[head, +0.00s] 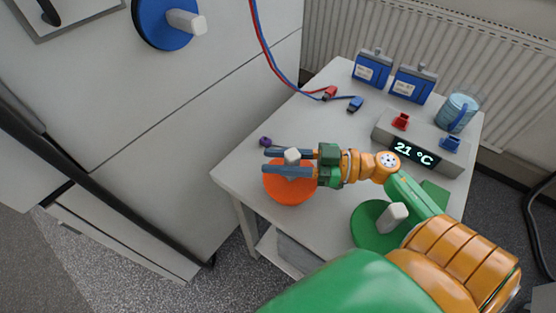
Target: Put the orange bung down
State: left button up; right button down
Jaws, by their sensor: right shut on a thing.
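The orange bung (289,187) is a round orange disc with a pale grey handle, in the head view near the left edge of the table. My right gripper (270,162) has its two dark fingers on either side of the handle and is shut on it. The disc is below the fingers, at or just above the table top; I cannot tell whether it touches. My left gripper is not in view.
On the white table (248,150) a green bung (372,226) lies below my right arm. A small purple object (265,141) is just behind the orange bung. A grey unit (430,150) reading 21 °C, blue boxes (372,68), a blue-banded jar (457,112) and red and blue clips (355,104) stand further back.

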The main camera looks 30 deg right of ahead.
jog(key=c, duration=1)
grip_release()
jog(key=o, duration=0.4)
jog(key=shift+o, duration=0.2)
jog(key=shift+r, duration=0.15)
jog(key=b+v, duration=0.1)
jog(key=v, duration=1.1)
jog(key=shift+b, duration=0.4)
jog(key=shift+r, duration=0.1)
